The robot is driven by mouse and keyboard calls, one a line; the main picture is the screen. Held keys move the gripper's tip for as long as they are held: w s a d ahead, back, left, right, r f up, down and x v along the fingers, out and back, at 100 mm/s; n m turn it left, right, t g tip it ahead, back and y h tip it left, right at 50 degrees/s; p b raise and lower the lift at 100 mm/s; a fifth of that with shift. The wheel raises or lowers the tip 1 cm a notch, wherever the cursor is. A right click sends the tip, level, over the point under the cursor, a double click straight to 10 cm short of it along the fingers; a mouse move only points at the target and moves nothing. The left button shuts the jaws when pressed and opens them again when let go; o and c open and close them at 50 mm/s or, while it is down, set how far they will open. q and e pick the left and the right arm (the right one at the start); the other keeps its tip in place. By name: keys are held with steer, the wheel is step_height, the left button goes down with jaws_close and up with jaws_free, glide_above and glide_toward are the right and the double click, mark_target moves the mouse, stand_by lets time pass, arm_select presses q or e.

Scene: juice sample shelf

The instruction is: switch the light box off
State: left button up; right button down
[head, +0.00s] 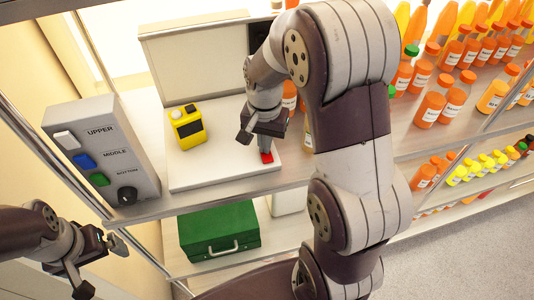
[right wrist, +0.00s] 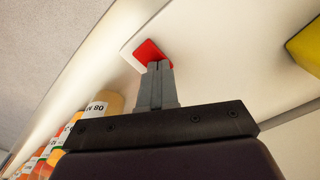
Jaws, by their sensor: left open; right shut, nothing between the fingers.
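The light box (head: 225,160) is a white flat base with an upright white panel behind it, on the upper shelf. A red switch (head: 267,157) sits near its front right corner; it also shows in the right wrist view (right wrist: 149,50). My right gripper (head: 265,148) is shut and empty, pointing down with its fingertips at the red switch. In the right wrist view the fingertips overlap the switch's edge; whether they press it, I cannot tell. My left gripper (head: 118,243) is open and empty at the lower left, apart from the shelf.
A yellow device (head: 187,130) stands on the light box base. A grey control box (head: 103,150) with white, blue and green buttons and a black knob is at its left. A green case (head: 219,232) lies below. Juice bottles (head: 430,108) fill the right shelves.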

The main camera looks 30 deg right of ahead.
step_height(320, 180, up, 7)
steer(key=p, duration=0.6)
stand_by(0.3)
